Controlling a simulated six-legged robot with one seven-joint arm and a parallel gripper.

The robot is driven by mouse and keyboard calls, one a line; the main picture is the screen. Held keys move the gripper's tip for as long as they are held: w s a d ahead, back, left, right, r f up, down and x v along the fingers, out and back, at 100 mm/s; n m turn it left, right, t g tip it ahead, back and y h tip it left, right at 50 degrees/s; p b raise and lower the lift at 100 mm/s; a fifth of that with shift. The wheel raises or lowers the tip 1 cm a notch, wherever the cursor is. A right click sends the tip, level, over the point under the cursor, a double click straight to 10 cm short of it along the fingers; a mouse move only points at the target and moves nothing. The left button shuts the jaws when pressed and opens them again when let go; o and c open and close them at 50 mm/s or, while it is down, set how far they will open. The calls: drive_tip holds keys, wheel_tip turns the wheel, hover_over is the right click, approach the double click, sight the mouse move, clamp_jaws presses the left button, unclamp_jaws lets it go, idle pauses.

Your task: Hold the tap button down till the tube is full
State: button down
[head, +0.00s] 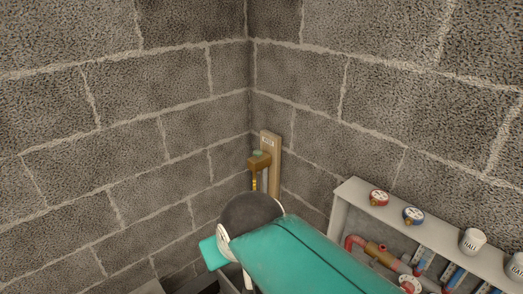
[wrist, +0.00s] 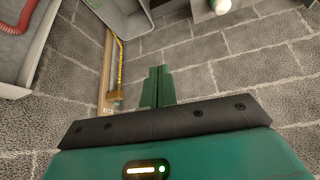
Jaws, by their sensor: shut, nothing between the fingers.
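A brass tap (head: 259,163) is fixed to a wooden board (head: 271,150) in the wall corner, with a small greenish button (head: 258,153) on top. The tap (wrist: 115,96) and board (wrist: 105,65) also show in the wrist view, left of my gripper. A narrow tube with a yellow marked strip (wrist: 120,50) runs along the board from the tap; its fill level is too small to tell. My gripper (wrist: 157,72) is shut and empty, its green fingers apart from the tap. In the head view my own arm hides the fingers and the tube's lower part.
A pale shelf unit (head: 345,205) stands at the right wall, with a red gauge (head: 378,198), a blue gauge (head: 413,215), white cups (head: 472,240) and pipes. A grey bin (wrist: 130,22) lies near the tube's far end in the wrist view. The block wall around the tap is bare.

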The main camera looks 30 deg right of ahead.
drive_tip(key=w+d+r+m+t+h, duration=0.1)
drive_tip(key=w+d+r+t+h, duration=0.2)
drive_tip(key=w+d, duration=0.9)
drive_tip(key=w+d+r+m+t+h, duration=0.15)
drive_tip(key=w+d+r+t, duration=0.35)
drive_tip(key=w+d, duration=0.75)
drive_tip(key=w+d+f+n+y, duration=0.2)
drive_tip(key=w+d, duration=0.4)
drive_tip(key=w, duration=0.2)
drive_tip(key=d+f+n+y, duration=0.2)
drive_tip(key=d+f+y, duration=0.3)
drive_tip(key=f, duration=0.5)
drive_tip(key=shift+w+d+t, duration=0.35)
drive_tip(key=shift+d+t, duration=0.05)
drive_tip(key=shift+d, duration=0.6)
drive_tip(key=shift+w+n, duration=0.15)
drive_tip(key=shift+n, duration=0.1)
hover_over(258, 153)
drive_tip(key=s+d, duration=0.1)
wheel_tip(258, 153, down, 2)
drive_tip(key=shift+s+f, duration=0.1)
drive_tip(key=shift+f, duration=0.1)
drive_tip(key=shift+s+f, duration=0.1)
drive_tip(key=shift+f, duration=1.85)
